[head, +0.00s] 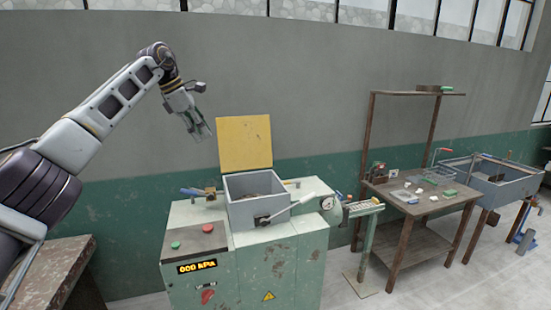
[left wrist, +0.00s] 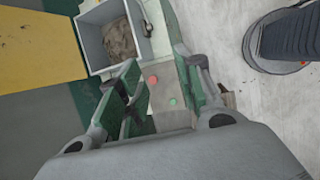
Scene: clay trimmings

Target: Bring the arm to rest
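My left arm (head: 105,105) reaches in from the left, raised in front of the grey wall. Its left gripper (head: 200,132) hangs in the air above and left of the green machine (head: 270,265), pointing down and to the right. In the left wrist view, the left gripper (left wrist: 156,62) has its green-padded fingers apart, with the machine top showing between them and nothing held. Brown clay (left wrist: 120,38) lies in the grey hopper (left wrist: 89,45), well below the gripper. My right gripper is in neither view.
The yellow lid (head: 244,143) stands open behind the hopper, near the gripper. A lever (head: 292,207) sticks out at the hopper's front. A wooden bench (head: 425,210) with small parts stands right, beside a blue-grey basin (head: 500,180). A worn table (head: 50,268) is lower left.

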